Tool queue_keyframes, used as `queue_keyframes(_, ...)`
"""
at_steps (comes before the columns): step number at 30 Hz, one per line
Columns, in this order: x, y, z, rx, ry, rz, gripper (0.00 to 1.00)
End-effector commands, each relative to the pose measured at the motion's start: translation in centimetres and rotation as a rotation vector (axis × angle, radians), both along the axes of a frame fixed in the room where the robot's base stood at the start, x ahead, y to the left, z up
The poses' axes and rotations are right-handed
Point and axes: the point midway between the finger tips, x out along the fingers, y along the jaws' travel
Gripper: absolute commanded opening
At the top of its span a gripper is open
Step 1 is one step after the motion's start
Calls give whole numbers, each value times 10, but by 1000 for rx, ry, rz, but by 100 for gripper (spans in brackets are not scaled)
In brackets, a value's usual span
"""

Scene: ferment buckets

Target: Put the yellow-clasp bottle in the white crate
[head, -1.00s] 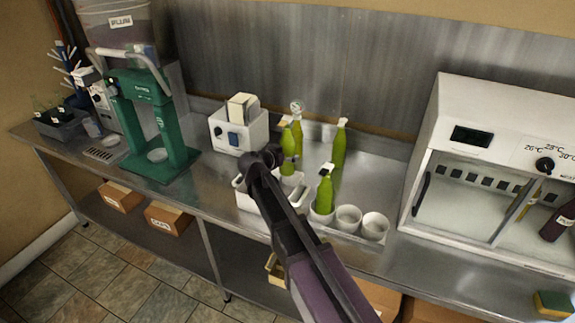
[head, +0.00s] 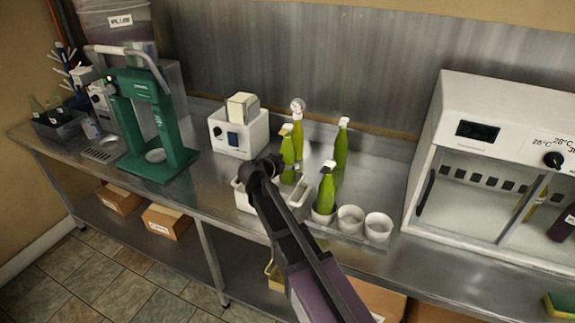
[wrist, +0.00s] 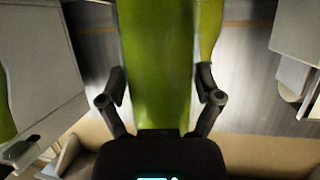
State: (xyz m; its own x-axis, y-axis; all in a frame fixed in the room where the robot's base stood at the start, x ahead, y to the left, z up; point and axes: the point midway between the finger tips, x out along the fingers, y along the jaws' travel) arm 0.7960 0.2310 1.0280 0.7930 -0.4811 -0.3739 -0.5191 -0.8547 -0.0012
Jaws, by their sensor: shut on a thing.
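My gripper (head: 272,163) is shut on a green bottle (head: 288,151) with a small yellowish top, in the head view. The bottle is upright, at the back of the white crate (head: 243,201). My gripper and arm hide much of the crate, so I cannot tell whether the bottle's base is inside it or above it. In the wrist view the green bottle (wrist: 158,65) fills the space between my two fingers; its top and base are out of view.
White cups (head: 350,219) sit to the right. A white device (head: 238,135) is behind, a green press (head: 150,125) left, an incubator (head: 490,95) right.

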Motion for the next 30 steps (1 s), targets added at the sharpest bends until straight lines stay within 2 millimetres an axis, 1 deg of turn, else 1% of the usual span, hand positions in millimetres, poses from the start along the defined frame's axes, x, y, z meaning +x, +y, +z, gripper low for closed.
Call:
queue_keyframes(4, 0, 0, 1, -2, -1, 0, 22)
queue_keyframes(21, 0, -1, -11, -1, -2, -1, 22)
queue_keyframes(26, 0, -1, -11, -1, -2, -1, 22)
queue_keyframes(27, 0, -1, -12, 0, 0, -1, 86)
queue_keyframes(28, 0, -1, -12, 0, 0, -1, 95)
queue_keyframes(29, 0, -1, -12, 0, 0, -1, 100)
queue_keyframes(30, 0, -1, -12, 0, 0, -1, 100)
